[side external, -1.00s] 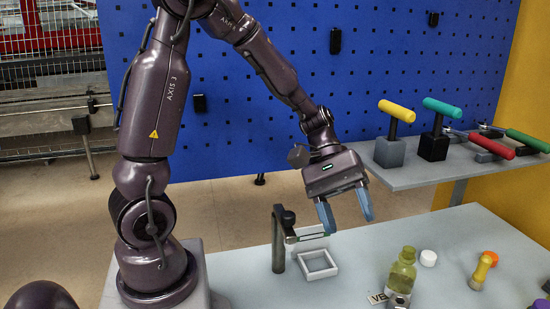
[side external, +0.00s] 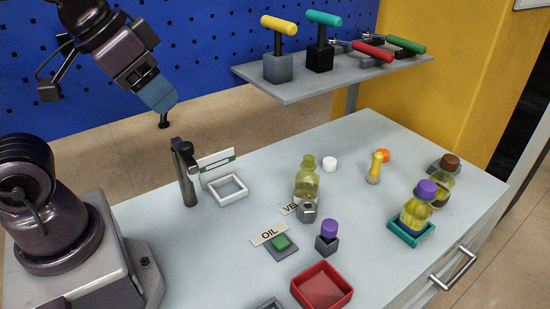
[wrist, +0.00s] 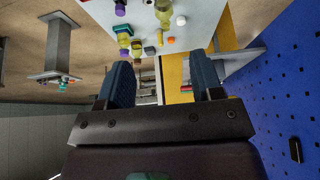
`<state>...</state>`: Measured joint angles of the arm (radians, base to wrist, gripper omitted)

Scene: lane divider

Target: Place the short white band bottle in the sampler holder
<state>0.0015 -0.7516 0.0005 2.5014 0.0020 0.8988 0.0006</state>
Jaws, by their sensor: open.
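My gripper (side external: 158,96) is raised left of and above the small post, seen edge-on. In the wrist view my gripper (wrist: 162,84) is open, with nothing between its blue fingers. A purple-capped bottle (side external: 416,211) stands in a teal square holder (side external: 404,234) at the right. A brown-capped bottle (side external: 442,186) stands behind it. A white square frame (side external: 228,187) lies beside the dark post (side external: 185,172); I cannot tell which holder is the sampler holder.
A red tray (side external: 321,287), a purple-topped grey block (side external: 327,238) and an OIL label (side external: 268,234) are at the front. A yellow piece (side external: 375,167), orange cap (side external: 383,155) and white cap (side external: 330,163) lie further back. A grey shelf (side external: 335,79) holds T-handled tools.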

